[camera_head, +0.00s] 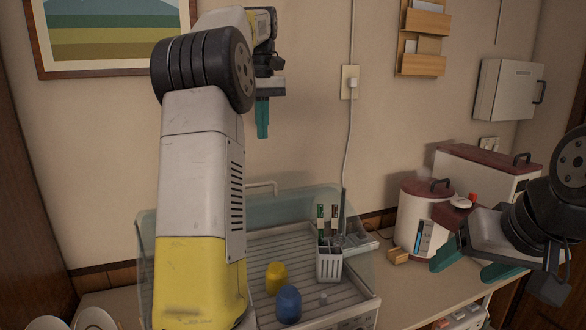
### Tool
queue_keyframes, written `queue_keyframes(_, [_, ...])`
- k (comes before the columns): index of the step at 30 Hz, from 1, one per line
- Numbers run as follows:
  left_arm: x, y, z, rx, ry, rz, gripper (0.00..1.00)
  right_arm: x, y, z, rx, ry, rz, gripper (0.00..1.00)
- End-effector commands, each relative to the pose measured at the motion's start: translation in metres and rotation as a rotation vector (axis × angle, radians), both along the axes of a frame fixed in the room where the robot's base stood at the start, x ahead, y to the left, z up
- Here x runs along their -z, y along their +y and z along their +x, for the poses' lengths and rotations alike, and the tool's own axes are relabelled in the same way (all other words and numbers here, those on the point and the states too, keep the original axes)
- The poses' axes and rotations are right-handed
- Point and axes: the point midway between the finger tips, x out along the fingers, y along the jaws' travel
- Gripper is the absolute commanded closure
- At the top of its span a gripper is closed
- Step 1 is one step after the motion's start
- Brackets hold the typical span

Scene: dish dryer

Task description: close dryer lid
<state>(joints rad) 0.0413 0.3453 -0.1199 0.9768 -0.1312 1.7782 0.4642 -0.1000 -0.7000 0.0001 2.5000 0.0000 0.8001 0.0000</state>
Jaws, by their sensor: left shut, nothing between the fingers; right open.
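The dish dryer (358,297) stands on the counter with its slatted rack exposed from above. Its clear lid (290,203) appears raised at the back, with a pale handle (262,186) along its top edge. My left arm hides much of the dryer's left side. My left gripper (262,130) has teal fingers pointing down and is shut and empty. In the picture it is above the lid handle, apart from it. My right gripper (460,270) is open and empty, right of the dryer over the counter.
A yellow cup (276,277), a blue cup (288,303) and a utensil holder (329,265) are in the rack. A white canister (408,217) and a white bin (470,178) with dark red tops stand at right. White dishes (97,319) are at lower left.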

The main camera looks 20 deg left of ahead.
Motion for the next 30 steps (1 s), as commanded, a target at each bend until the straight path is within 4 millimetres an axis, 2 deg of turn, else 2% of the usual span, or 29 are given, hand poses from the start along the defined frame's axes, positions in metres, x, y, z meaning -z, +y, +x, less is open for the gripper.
queue_keyframes(13, [0.090,0.001,0.000,0.001,0.002,-0.001,1.00,0.000,0.000,0.000,0.000,0.000,0.000,0.32])
queue_keyframes(21, [0.098,-0.019,-0.025,0.004,-0.001,0.000,1.00,0.000,0.000,0.000,0.000,0.000,0.000,0.32])
queue_keyframes(30, [0.100,-0.023,-0.030,0.002,-0.001,0.000,1.00,0.000,0.000,0.000,0.000,0.000,0.000,0.32])
